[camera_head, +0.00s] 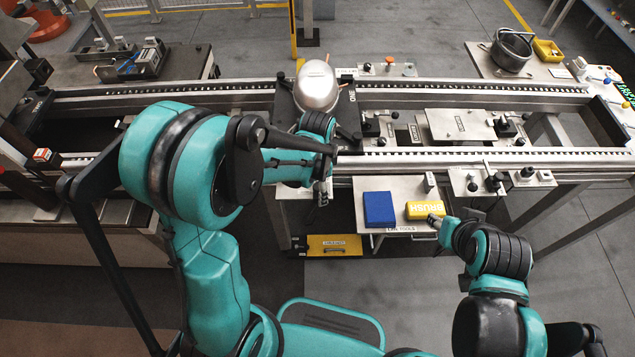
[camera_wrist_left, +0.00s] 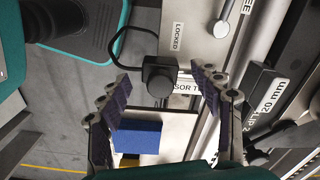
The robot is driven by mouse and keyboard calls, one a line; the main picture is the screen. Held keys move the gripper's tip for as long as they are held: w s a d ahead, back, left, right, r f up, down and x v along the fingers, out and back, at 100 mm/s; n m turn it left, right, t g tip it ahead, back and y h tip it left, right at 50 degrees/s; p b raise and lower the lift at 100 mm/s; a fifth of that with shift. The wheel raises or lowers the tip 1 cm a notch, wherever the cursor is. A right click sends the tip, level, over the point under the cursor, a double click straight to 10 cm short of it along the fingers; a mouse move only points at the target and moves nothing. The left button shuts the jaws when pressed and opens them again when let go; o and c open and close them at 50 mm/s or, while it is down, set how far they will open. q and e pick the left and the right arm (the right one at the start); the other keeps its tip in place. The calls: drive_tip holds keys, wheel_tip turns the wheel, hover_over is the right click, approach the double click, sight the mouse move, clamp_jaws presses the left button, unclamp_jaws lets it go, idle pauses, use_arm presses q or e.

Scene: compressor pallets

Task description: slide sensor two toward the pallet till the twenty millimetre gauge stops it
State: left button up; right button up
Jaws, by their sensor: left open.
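In the left wrist view, a black sensor head (camera_wrist_left: 160,76) with a cable stands on a bracket by a partly covered label reading "SOR T". My left gripper (camera_wrist_left: 158,92) is open, its two fingers on either side of the sensor; I cannot tell whether they touch it. A dark block marked "20 mm" (camera_wrist_left: 268,98) lies to the right of the right finger. In the head view my left gripper (camera_head: 322,180) is at the conveyor's front rail, and the sensor is not clear there. The pallet (camera_head: 288,105) carries a shiny metal compressor dome (camera_head: 316,87). My right gripper (camera_head: 436,221) is by the yellow box; its fingers are too small to read.
A blue box (camera_head: 379,209) and a yellow box marked "BRUSH" (camera_head: 424,210) lie on a small tool shelf (camera_head: 391,231) in front of the rail. Knobs and brackets (camera_head: 472,183) stand along the front rail to the right. A "LOCKED" label (camera_wrist_left: 178,37) is near the sensor.

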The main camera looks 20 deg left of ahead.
use_arm(q)
drive_tip(key=shift+f, duration=0.1)
drive_tip(key=c, duration=1.2)
drive_tip(key=shift+w+a, duration=0.3)
drive_tip(key=shift+w, duration=0.65)
drive_tip(key=shift+w+a, duration=0.25)
drive_tip(key=shift+w, duration=0.7)
idle(1.0)
drive_tip(key=o, duration=1.3)
